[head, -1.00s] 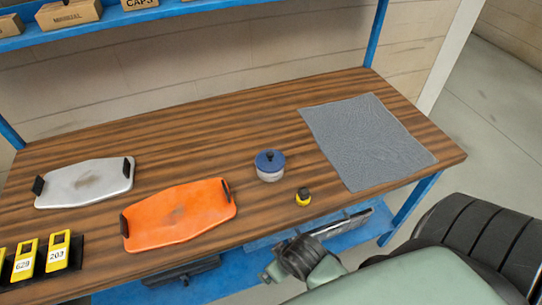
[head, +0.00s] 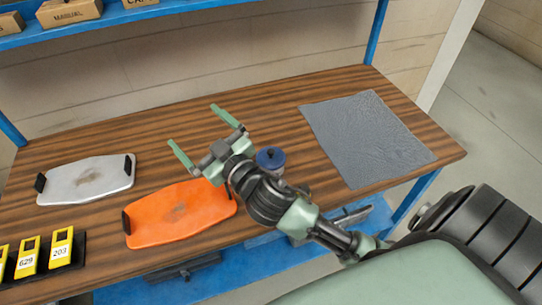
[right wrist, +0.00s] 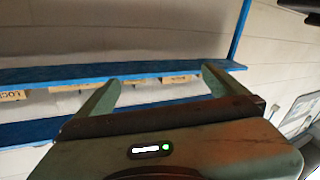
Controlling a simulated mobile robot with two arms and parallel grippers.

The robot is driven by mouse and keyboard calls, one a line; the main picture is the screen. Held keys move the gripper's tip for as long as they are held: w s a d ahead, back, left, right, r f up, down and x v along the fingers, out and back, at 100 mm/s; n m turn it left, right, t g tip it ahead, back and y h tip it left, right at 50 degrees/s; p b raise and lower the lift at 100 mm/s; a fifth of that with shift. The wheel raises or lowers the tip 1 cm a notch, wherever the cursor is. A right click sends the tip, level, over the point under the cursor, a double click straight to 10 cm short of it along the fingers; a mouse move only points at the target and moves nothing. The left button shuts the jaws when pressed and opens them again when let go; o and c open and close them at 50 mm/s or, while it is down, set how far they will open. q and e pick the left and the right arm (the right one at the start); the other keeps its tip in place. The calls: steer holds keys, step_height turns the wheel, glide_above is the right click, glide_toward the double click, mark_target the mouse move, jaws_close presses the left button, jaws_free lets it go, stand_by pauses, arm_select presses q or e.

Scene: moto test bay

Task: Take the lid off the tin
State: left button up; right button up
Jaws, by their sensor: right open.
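The tin (head: 270,160) stands on the wooden bench, its blue lid with a dark knob on top. Its lower part is mostly hidden behind my right arm. My right gripper (head: 195,130) is open and empty above the bench, to the left of and beyond the tin. In the right wrist view its two fingers (right wrist: 160,88) are spread wide with nothing between them, facing the shelf and wall. My left gripper is not in view.
An orange tray (head: 160,228) and a silver tray (head: 75,187) lie to the left. A grey mat (head: 370,140) lies to the right. Yellow numbered tags (head: 28,258) stand at the front left. A blue shelf (head: 130,18) with boxes runs above the bench's back.

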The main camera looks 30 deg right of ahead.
steer(key=s+a+r+n+g+y, duration=0.1)
steer(key=a+r+n+g+y, duration=0.55)
steer(key=a+n+y, duration=0.75)
steer(key=n+g+h, duration=0.2)
steer(key=g+h, duration=1)
steer(key=h, duration=0.5)
glide_above(272, 150)
steer(key=f, duration=1)
steer(key=w+f, duration=0.1)
steer(key=f, duration=0.4)
steer(key=shift+d+f, duration=0.1)
steer(key=shift+f, duration=0.15)
steer(key=shift+s+d+f, duration=0.1)
steer(key=shift+d+f, duration=0.15)
steer(key=shift+d, duration=0.05)
steer(key=f, duration=0.2)
steer(key=f+p, duration=0.1)
steer(key=f, duration=0.1)
steer(key=f+p, duration=0.1)
steer(key=f, duration=0.1)
steer(key=shift+s+a+f, duration=0.15)
steer(key=shift+s+a, duration=0.2)
steer(key=shift+s, duration=0.05)
steer(key=shift+f, duration=0.4)
steer(key=c, duration=1.3)
